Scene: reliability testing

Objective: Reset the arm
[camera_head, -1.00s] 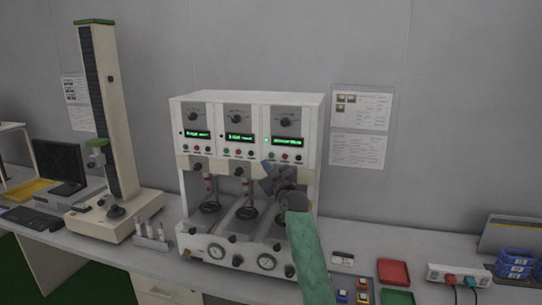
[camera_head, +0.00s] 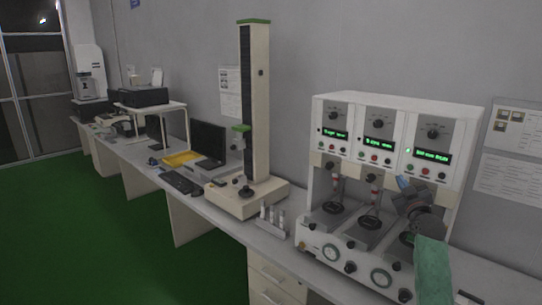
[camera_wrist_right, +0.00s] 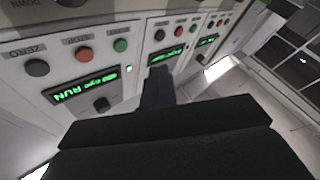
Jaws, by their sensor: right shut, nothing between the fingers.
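The white three-station test machine (camera_head: 392,118) stands on the bench at the right of the head view, with a lit green display, a knob and buttons on each station. My right gripper (camera_head: 403,184) is in front of its right-hand station, just below the buttons, shut and empty. My green-sleeved right arm (camera_head: 433,265) reaches up to it from below. In the right wrist view the dark, shut fingers (camera_wrist_right: 157,82) point along the button panel (camera_wrist_right: 85,70); one display there reads RUN. Whether the fingers touch the panel cannot be told. My left gripper is not in view.
A tall column tester (camera_head: 254,110) with a beige base stands left of the machine. A small rack of vials (camera_head: 271,222) sits between them. A monitor (camera_head: 208,142), keyboard (camera_head: 182,183) and yellow tray (camera_head: 182,158) are farther left. Green floor (camera_head: 120,240) lies open in front.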

